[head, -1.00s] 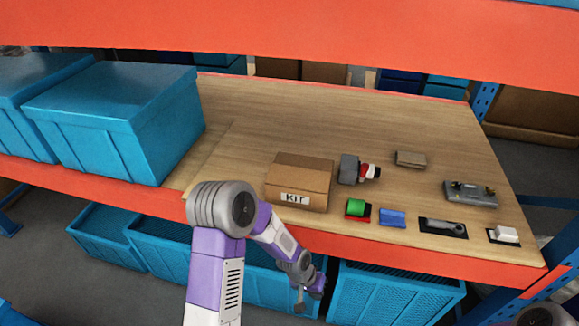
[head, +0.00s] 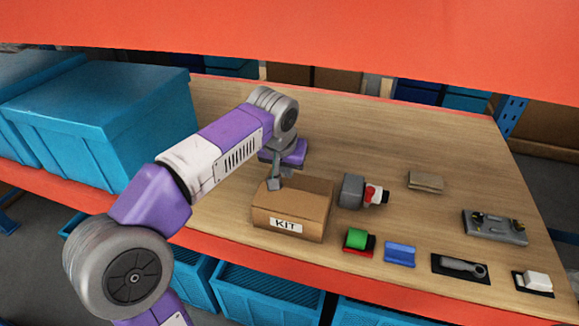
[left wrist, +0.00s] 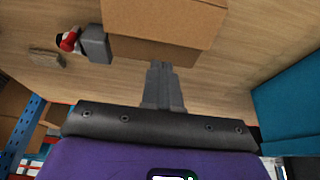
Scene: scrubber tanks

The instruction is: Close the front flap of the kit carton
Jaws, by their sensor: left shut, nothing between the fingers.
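The brown kit carton (head: 290,228), with a white KIT label on its front, stands near the shelf's front edge in the head view. It also shows at the top of the left wrist view (left wrist: 165,20). I cannot clearly tell how its front flap stands. My left gripper (head: 274,184) is shut and empty, fingers pointing down at the carton's back left top edge. In the left wrist view the shut fingers (left wrist: 161,68) are close to the carton's near side; I cannot tell whether they touch. My right gripper is out of view.
A grey part with a red and white piece (head: 357,191) stands just right of the carton. Green, blue and dark items line the front edge. A blue lidded bin (head: 110,125) stands left. An orange shelf beam (head: 300,45) runs above. The wooden board behind the carton is clear.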

